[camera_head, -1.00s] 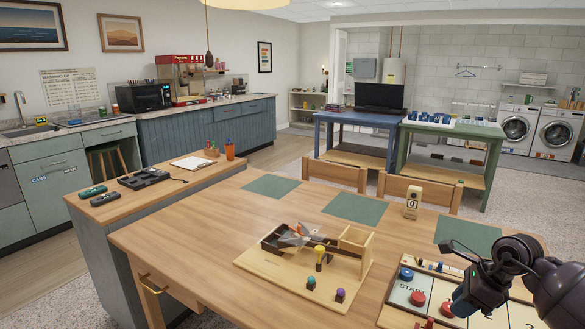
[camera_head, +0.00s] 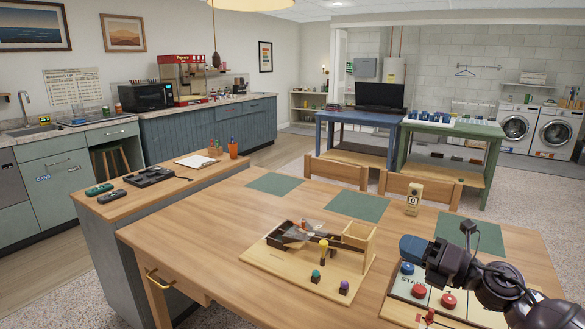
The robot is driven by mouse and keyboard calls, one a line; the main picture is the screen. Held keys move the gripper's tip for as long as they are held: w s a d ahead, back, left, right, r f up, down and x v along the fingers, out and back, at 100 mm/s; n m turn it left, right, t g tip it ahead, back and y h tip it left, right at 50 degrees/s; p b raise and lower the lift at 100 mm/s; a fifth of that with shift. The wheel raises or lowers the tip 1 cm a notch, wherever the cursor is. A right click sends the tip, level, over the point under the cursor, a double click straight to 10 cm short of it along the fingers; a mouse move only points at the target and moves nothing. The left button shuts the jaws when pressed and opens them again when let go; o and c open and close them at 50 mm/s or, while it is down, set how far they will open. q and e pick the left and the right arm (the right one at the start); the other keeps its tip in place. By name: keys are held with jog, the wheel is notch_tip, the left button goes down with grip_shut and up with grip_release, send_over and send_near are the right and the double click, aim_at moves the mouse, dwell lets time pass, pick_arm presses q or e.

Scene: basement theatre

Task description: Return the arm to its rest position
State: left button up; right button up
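My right arm comes in from the lower right of the head view. Its black wrist and blue-grey gripper (camera_head: 412,249) hang above the board-game board (camera_head: 408,287), near the front right of the wooden table (camera_head: 210,235). The fingers point left and show small, so I cannot tell if they are open or shut. No object is clearly seen in them. The arm hides part of the board. My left gripper is not in view.
A wooden tray (camera_head: 268,262) with several colored pegs sits left of the arm. A small block marked 0 (camera_head: 414,198) stands behind the gripper. Green mats (camera_head: 357,207) lie along the far side, with chairs (camera_head: 337,171) behind. The left part of the table is clear.

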jog(key=s+d+f+m+t+h, duration=0.1)
jog(key=s+f+m+t+h, duration=0.25)
jog(key=m, duration=0.55)
jog(key=s+d+f+m+h+p, duration=0.1)
jog(key=s+d+f+m+h, duration=0.2)
jog(key=f+m, duration=0.4)
jog(key=s+f+m+t+h, duration=0.2)
jog(key=s+f+m+h, duration=0.25)
jog(key=m, duration=0.55)
jog(key=s+f+m+g+h, duration=0.1)
jog(key=s+f+m+g, duration=0.1)
jog(key=s+f, duration=0.3)
jog(key=s+f+m+g+h+p, duration=0.1)
jog(key=s+f+m+g, duration=0.1)
jog(key=s, duration=0.8)
jog(key=s+f+m+g+h, duration=0.1)
jog(key=s+f+m+g, duration=0.1)
jog(key=s+f+m, duration=0.2)
jog(key=s+f, duration=0.3)
jog(key=s, duration=0.1)
jog(key=shift+s+a+f, duration=0.15)
jog(key=shift+a+f, duration=0.15)
jog(key=shift+a, duration=0.05)
jog(key=shift+g, duration=0.25)
